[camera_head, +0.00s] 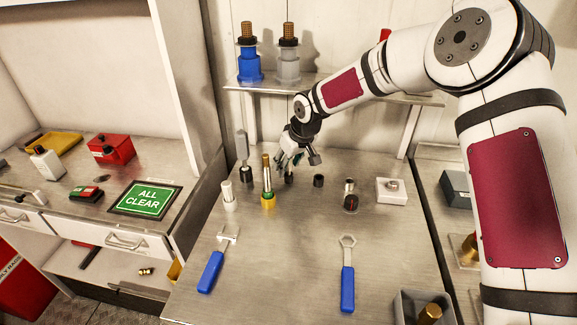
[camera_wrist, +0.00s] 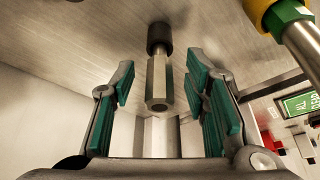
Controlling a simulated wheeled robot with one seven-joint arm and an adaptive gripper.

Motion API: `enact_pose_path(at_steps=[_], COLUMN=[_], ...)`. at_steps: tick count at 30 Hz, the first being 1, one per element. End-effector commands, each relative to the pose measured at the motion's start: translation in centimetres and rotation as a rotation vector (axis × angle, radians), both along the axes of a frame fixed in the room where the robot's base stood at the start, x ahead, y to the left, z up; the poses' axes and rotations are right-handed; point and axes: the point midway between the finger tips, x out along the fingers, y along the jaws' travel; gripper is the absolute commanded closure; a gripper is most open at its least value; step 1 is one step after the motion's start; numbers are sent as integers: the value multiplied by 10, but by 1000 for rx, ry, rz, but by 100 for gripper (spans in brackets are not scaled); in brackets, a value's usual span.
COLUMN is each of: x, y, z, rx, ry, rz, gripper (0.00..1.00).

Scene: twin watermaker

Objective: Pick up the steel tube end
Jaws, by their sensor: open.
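The steel tube end (camera_wrist: 158,78) is a pale, upright hexagonal piece with a hole in its near end and a black base (camera_wrist: 159,38) on the bench. In the wrist view it stands between the green pads of my open gripper, with a gap visible on both sides. In the head view my gripper (camera_head: 291,157) points down over the back middle of the bench. The tube end's lower part (camera_head: 289,178) shows there just below the fingers; the rest is hidden by them.
A yellow-based rod with a green band (camera_head: 267,185) stands close at front left, and also shows in the wrist view (camera_wrist: 285,12). A tall grey piece (camera_head: 242,148) and a white cylinder (camera_head: 228,196) are further left. A black ring (camera_head: 318,181) is close right. Two blue-handled tools lie in front.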

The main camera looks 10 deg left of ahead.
Motion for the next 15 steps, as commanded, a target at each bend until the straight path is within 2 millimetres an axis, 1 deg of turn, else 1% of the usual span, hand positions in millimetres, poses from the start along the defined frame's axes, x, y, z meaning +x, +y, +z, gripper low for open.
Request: enact_pose_path(at_steps=[5,6,11,12,15], x=[0,0,0,0,0], y=[0,0,0,0,0], z=[0,0,0,0,0], rx=[0,0,0,0,1], ry=[-1,-1,0,0,-1], rz=[0,0,0,0,0], gripper=[58,61,97,100,100])
